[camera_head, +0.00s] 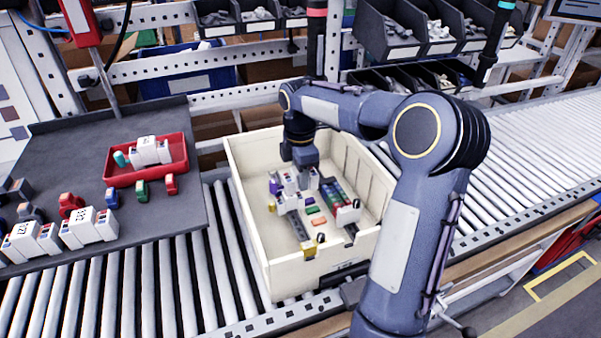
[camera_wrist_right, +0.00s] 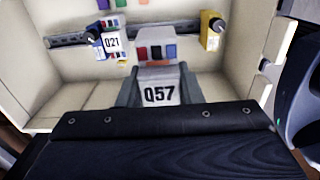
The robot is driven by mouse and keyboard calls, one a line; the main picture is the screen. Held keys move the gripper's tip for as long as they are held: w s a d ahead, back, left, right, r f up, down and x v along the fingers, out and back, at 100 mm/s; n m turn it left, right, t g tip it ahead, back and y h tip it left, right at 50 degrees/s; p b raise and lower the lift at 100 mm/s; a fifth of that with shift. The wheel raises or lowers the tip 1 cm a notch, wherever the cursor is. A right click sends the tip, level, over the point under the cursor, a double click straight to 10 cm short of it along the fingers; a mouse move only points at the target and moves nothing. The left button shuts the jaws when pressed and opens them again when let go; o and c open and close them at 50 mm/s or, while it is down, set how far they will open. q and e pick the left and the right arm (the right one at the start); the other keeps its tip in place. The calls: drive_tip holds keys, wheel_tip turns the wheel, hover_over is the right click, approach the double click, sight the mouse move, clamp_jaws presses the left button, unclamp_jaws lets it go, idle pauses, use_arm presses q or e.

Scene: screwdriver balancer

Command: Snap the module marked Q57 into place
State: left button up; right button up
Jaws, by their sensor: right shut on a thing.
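The module marked Q57 (camera_wrist_right: 158,94) is a white and grey block with small coloured parts at its far end. It sits between the fingers of my right gripper (camera_head: 304,170), which is shut on it inside the cream crate (camera_head: 252,215). The wrist view shows a grey rail (camera_wrist_right: 72,39) beyond Q57, carrying a white module marked Q21 (camera_wrist_right: 112,43) at left and a yellow block (camera_wrist_right: 211,30) at right. Q57 appears in front of the gap between them. Whether it touches the rail is hidden. My left gripper is out of view.
The crate stands on a roller conveyor (camera_head: 180,270); its walls surround the gripper. A dark table (camera_head: 75,150) at left holds a red tray (camera_head: 180,168), white modules (camera_head: 90,228) and small coloured blocks. Dark parts bins (camera_head: 390,30) stand behind.

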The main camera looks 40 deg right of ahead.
drive_tip(key=b, duration=1.1)
hover_over(300, 229)
wheel_tip(300, 229, down, 12)
drive_tip(key=shift+r, duration=0.15)
drive_tip(key=shift+f+b, duration=0.4)
drive_tip(key=shift+f, duration=1.3)
drive_tip(key=shift+f+b, duration=0.3)
drive_tip(key=shift+f, duration=0.55)
drive_tip(key=o, duration=1.2)
drive_tip(key=shift+c, duration=0.2)
drive_tip(key=shift+r, duration=0.1)
wheel_tip(300, 229, up, 8)
drive_tip(key=p, duration=0.1)
drive_tip(key=shift+f+p, duration=0.2)
drive_tip(key=shift+p, duration=0.15)
